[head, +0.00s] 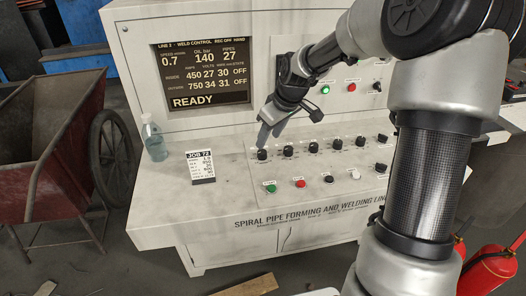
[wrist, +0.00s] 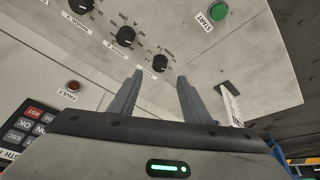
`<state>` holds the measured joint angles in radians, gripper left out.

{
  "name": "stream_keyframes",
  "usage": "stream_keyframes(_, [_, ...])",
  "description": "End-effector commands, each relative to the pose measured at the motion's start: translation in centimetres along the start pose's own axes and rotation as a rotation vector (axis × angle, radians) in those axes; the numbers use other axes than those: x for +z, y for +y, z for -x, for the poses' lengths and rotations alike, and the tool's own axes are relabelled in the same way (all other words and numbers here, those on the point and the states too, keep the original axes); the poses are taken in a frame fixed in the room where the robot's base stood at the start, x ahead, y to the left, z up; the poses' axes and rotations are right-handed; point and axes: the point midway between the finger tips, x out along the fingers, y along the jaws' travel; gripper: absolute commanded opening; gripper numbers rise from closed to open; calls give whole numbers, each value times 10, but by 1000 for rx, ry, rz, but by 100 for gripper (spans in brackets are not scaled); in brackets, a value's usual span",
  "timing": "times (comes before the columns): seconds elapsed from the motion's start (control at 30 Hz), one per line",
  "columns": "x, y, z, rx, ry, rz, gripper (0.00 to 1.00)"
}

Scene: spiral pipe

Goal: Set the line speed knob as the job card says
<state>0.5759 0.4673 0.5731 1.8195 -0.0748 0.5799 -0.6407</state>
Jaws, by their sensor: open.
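A row of black knobs runs along the console's sloping panel. The leftmost knob (head: 262,154) is directly below my gripper (head: 265,137). In the wrist view this end knob (wrist: 160,63) shows just beyond and between the fingertips of my open gripper (wrist: 160,77); I cannot tell whether they touch it. Its label is too small to read, so I cannot tell which knob is line speed. The job card (head: 201,166), headed JOB 72, stands left of the knobs; its small lines are unclear. The screen (head: 203,75) shows speed 0.7 and READY.
A green START button (head: 270,188) and a red button (head: 299,183) sit below the knobs. A clear bottle (head: 154,141) stands left of the card. A red wheelbarrow (head: 55,145) is at far left. Red fire extinguishers (head: 490,268) stand at lower right.

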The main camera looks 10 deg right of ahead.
Motion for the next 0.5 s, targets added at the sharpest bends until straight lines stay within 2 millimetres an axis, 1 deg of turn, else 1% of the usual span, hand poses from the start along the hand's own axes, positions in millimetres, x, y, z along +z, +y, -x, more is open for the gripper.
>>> stream_keyframes(0.03, [1, -1, -15, -4, -2, 1, 44])
stream_keyframes(0.2, [0, -1, -48, -2, -1, 1, 44])
stream_keyframes(0.33, [0, 0, -66, -1, 0, 1, 44])
stream_keyframes(0.5, [0, 0, -77, 1, 0, -1, 44])
